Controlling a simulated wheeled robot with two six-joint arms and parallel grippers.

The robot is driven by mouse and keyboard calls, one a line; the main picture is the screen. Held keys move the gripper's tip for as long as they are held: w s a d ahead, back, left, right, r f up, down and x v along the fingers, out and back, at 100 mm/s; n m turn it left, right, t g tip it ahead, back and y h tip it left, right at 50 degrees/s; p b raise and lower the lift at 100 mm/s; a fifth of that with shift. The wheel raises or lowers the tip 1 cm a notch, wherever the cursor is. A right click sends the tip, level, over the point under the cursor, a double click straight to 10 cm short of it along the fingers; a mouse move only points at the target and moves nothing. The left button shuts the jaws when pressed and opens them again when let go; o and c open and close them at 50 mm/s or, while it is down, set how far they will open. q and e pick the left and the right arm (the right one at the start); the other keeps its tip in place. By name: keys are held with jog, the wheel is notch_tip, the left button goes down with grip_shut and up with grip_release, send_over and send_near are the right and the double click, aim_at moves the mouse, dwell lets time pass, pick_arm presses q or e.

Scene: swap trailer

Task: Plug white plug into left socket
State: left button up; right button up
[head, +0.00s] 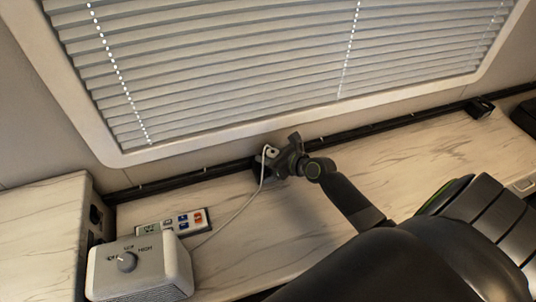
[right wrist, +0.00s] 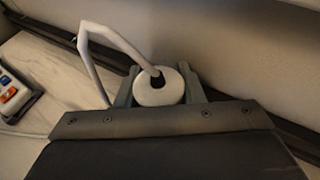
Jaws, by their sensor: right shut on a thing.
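The white plug (head: 271,152) is between the fingers of my right gripper (head: 283,157), beside the dark rail along the wall. In the right wrist view, the plug (right wrist: 158,88) shows its round white back, with the fingers on either side. A white cord (head: 243,205) runs from it towards the white box. A dark block (head: 261,168) on the rail, seemingly the left socket, is partly hidden behind the plug and gripper. I cannot tell whether the plug is in it. My left gripper is not in view.
A white box with a dial (head: 140,266) stands on the marble counter at the lower left. A remote-like panel with coloured buttons (head: 172,222) lies behind it. Another dark block (head: 480,107) sits on the rail at the far right. Window blinds (head: 270,60) fill the wall above.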

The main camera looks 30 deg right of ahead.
jog(key=shift+f+b, duration=0.3)
jog(key=shift+f, duration=0.2)
jog(key=o, duration=1)
jog(key=shift+o, duration=0.3)
jog(key=shift+a, duration=0.1)
jog(key=shift+s+r, duration=0.1)
jog(key=shift+s, duration=0.05)
jog(key=shift+s+d+r, duration=0.1)
jog(key=shift+s+d, duration=0.15)
jog(key=shift+d, duration=0.05)
jog(key=p+v, duration=0.2)
jog(key=v, duration=1.4)
jog(key=shift+s+a, duration=0.15)
jog(key=shift+s, duration=0.2)
